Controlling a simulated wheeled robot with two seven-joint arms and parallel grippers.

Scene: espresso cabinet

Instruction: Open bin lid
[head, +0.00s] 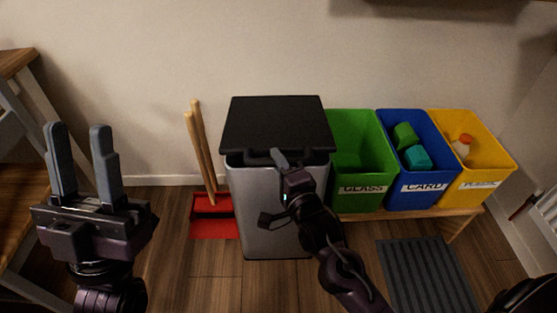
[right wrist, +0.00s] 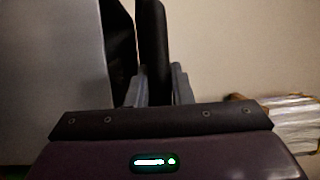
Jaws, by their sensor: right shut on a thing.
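The bin (head: 262,210) is a tall grey metal box against the wall, with a flat black lid (head: 275,122) on top. A black bar handle (head: 255,158) runs along the lid's front edge. My right gripper (head: 279,158) is at the front of the lid, shut on the handle. In the right wrist view the dark handle (right wrist: 152,45) stands between the fingers (right wrist: 161,75), with the grey bin wall (right wrist: 55,70) at the left. How far the lid is raised is hard to tell. My left gripper (head: 80,128) is open and empty, well left of the bin.
Green (head: 360,150), blue (head: 420,187) and yellow (head: 488,155) crates stand on a low bench right of the bin. A red dustpan (head: 212,222) and wooden handles (head: 200,145) are left of it. A grey mat (head: 430,275) lies on the floor. Wooden furniture (head: 18,62) stands far left.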

